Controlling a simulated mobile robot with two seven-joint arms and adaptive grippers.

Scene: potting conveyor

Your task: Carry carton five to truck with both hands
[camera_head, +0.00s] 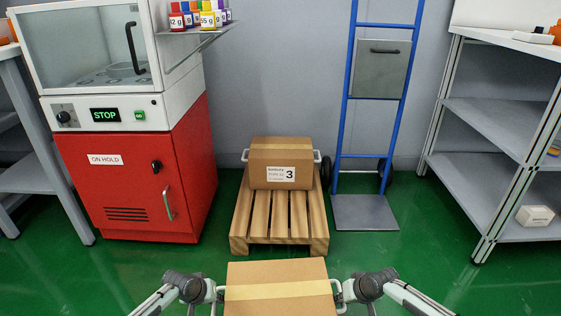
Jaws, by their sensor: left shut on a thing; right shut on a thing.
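A brown carton (278,272) with a pale tape strip is at the bottom centre, held between my two grippers. No number shows on it, and its lower part is cut off by the picture edge. My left gripper (218,293) is shut on its left side and my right gripper (340,292) is shut on its right side. The blue hand truck (345,110) stands upright against the back wall, right of centre. Its grey toe plate (365,213) lies on the floor and is bare.
A wooden pallet (280,236) ahead bears a carton labelled 3 (281,163), just left of the truck. A red and white cabinet (140,185) stands at left, a grey shelf rack (490,125) at right. Green floor is free before the pallet and truck.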

